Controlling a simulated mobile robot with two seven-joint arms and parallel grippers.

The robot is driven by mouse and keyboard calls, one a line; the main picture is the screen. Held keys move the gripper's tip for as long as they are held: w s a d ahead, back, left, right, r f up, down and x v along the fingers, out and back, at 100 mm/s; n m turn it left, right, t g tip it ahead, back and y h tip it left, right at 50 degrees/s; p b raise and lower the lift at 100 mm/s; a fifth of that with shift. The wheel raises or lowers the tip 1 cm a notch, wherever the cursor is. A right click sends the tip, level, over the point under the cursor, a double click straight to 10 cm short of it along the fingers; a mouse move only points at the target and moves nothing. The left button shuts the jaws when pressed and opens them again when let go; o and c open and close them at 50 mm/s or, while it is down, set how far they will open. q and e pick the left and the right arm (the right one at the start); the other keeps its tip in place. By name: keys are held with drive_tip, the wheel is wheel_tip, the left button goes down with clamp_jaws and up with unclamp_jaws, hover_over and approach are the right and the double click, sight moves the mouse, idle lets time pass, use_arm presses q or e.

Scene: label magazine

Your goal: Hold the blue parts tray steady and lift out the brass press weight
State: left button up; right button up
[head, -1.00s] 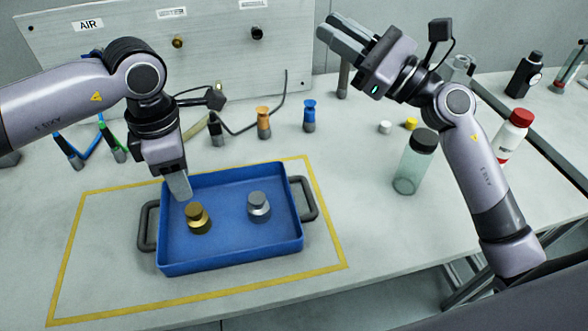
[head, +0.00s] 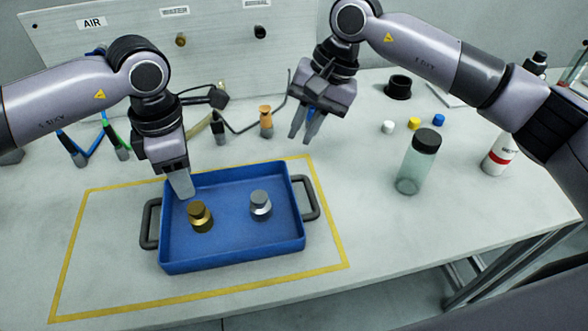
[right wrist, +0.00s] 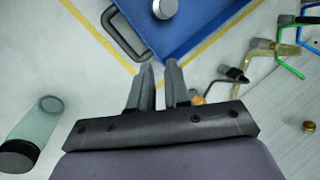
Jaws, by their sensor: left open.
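The blue parts tray (head: 225,250) sits on the table with a dark handle at each end. The brass press weight (head: 200,216) stands upright in its left half, and a silver weight (head: 260,205) stands to its right. My left gripper (head: 181,186) points down at the tray's back left wall, just behind the brass weight; it is open, and I cannot tell whether it touches the wall. My right gripper (head: 304,132) is open and empty, pointing down above the table behind the tray's back right corner. In the right wrist view, the silver weight (right wrist: 165,8) shows beyond its fingers.
Yellow tape (head: 332,235) frames the tray. A green-tinted bottle with a dark cap (head: 412,170) stands to the right. Small white, yellow and blue caps (head: 414,124) lie behind it. An orange-topped fitting (head: 266,121) and hoses lie behind the tray, before the panel (head: 110,55).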

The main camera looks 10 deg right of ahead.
sight(294, 195)
drive_tip(key=s+f+n+h, duration=0.1)
drive_tip(key=f, duration=0.1)
drive_tip(key=s+a+f+n+h, duration=0.1)
drive_tip(key=f+n, duration=0.1)
drive_tip(key=f, duration=0.1)
drive_tip(key=s+a+f+n+h, duration=0.1)
drive_tip(key=f+h, duration=0.1)
drive_tip(key=shift+a+f+n, duration=0.2)
drive_tip(key=shift+f+n, duration=0.05)
drive_tip(key=shift+n, duration=0.05)
drive_tip(key=shift+f, duration=3.6)
drive_tip(key=shift+c, duration=0.3)
clamp_jaws()
use_arm(q)
drive_tip(key=o, duration=0.6)
